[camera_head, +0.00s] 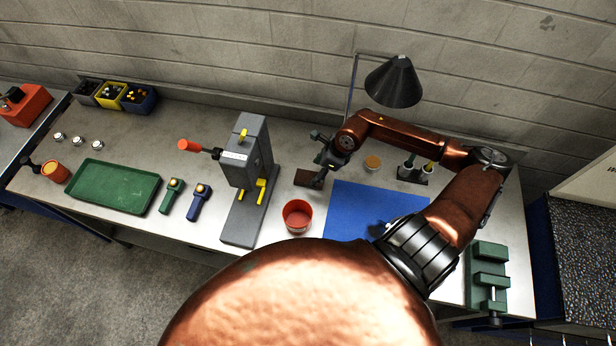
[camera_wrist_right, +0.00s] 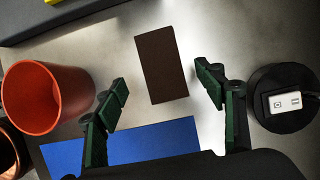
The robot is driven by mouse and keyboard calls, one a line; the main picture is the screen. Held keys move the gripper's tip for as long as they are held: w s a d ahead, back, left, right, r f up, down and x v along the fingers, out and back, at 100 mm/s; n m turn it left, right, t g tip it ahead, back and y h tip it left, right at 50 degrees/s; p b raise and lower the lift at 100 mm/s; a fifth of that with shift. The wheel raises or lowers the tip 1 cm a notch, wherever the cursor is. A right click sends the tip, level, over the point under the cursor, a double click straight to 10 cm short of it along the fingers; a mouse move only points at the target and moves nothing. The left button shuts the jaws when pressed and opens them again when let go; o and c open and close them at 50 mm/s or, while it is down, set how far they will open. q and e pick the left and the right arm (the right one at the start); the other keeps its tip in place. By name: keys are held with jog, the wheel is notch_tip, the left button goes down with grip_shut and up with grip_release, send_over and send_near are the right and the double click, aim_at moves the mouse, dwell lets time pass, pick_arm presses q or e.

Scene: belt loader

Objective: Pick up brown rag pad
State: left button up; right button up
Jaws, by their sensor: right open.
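The brown rag pad (camera_wrist_right: 161,65) is a flat dark brown rectangle lying on the grey bench top. The height of the fingers above the pad is hard to tell. My left gripper does not show.
A grey press (camera_head: 247,185) stands further left. A dark round base (camera_wrist_right: 283,97) is close to the right finger. A lamp (camera_head: 394,82) stands behind.

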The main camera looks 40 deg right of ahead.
aim_at(310, 177)
jog(key=p+x, duration=0.1)
jog(key=x, duration=0.2)
jog(key=shift+w+f, duration=0.3)
jog(key=shift+a+f, duration=0.1)
jog(key=shift+f, duration=0.35)
jog(key=c, duration=1.2)
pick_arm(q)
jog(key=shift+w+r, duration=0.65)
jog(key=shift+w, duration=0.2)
pick_arm(e)
jog(key=shift+c, duration=0.2)
